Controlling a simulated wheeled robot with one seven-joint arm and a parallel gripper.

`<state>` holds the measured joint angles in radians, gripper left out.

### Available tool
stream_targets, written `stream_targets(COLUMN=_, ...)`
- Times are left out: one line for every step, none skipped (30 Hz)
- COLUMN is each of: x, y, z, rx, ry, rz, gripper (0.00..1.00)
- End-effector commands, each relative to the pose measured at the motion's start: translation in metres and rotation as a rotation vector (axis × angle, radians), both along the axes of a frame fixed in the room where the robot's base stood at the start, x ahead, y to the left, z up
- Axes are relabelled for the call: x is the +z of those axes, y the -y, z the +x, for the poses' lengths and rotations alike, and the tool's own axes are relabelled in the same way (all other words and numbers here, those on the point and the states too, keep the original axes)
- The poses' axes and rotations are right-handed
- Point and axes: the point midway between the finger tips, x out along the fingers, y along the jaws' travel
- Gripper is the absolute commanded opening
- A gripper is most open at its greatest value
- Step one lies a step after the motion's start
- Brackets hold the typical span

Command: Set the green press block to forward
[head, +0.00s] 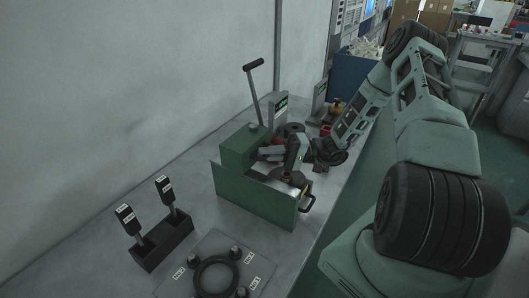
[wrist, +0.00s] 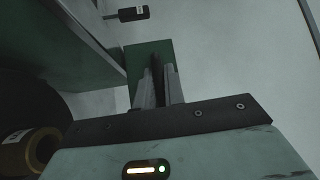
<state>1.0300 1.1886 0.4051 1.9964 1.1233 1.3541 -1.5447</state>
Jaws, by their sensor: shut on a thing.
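The green press block (head: 240,150) stands at the back left of the green press base (head: 252,196) in the head view. A tall lever with a black grip (head: 254,64) rises behind it. In the wrist view the block (wrist: 137,55) is a green face just beyond my fingertips. My gripper (head: 267,153) reaches it from the right, low over the press. In the wrist view my fingers (wrist: 160,84) are close together around a narrow dark part (wrist: 156,66) at the block. The exact contact is partly hidden by the fingers.
A black holder (head: 162,244) with two labelled black-handled tools stands at the front left. A plate with a black ring (head: 216,277) lies in front. A black handle (head: 307,203) sticks out at the press's right end. The wall (head: 120,110) rises close behind.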

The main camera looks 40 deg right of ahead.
Motion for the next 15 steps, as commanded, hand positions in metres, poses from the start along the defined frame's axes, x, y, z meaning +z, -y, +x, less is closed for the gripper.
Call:
stream_targets(x=-0.001, y=0.007, z=-0.013, rx=-0.006, ry=-0.004, rz=-0.003, gripper=0.00)
stream_targets(x=-0.001, y=0.010, z=-0.020, rx=-0.006, ry=-0.004, rz=-0.003, gripper=0.00)
stream_targets(x=-0.001, y=0.014, z=-0.032, rx=-0.007, ry=-0.005, rz=-0.002, gripper=0.00)
stream_targets(x=-0.001, y=0.018, z=-0.040, rx=-0.009, ry=-0.006, rz=-0.003, gripper=0.00)
stream_targets(x=-0.001, y=0.021, z=-0.049, rx=-0.008, ry=-0.006, rz=-0.003, gripper=0.00)
stream_targets(x=-0.001, y=0.025, z=-0.060, rx=-0.008, ry=-0.005, rz=-0.003, gripper=0.00)
stream_targets(x=-0.001, y=0.027, z=-0.068, rx=-0.009, ry=-0.005, rz=-0.002, gripper=0.00)
stream_targets(x=-0.001, y=0.030, z=-0.075, rx=-0.008, ry=-0.004, rz=-0.003, gripper=0.00)
stream_targets(x=-0.001, y=0.033, z=-0.084, rx=-0.007, ry=-0.003, rz=-0.003, gripper=0.00)
stream_targets(x=-0.001, y=0.035, z=-0.090, rx=-0.008, ry=-0.004, rz=-0.003, gripper=0.00)
stream_targets(x=-0.001, y=0.037, z=-0.096, rx=-0.006, ry=-0.003, rz=-0.003, gripper=0.00)
stream_targets(x=-0.001, y=0.039, z=-0.102, rx=-0.007, ry=-0.003, rz=-0.003, gripper=0.00)
stream_targets(x=-0.001, y=0.040, z=-0.106, rx=-0.006, ry=-0.003, rz=-0.003, gripper=0.00)
stream_targets(x=-0.001, y=0.041, z=-0.109, rx=-0.004, ry=-0.003, rz=-0.003, gripper=0.00)
stream_targets(x=-0.001, y=0.042, z=-0.112, rx=-0.004, ry=-0.003, rz=-0.003, gripper=0.00)
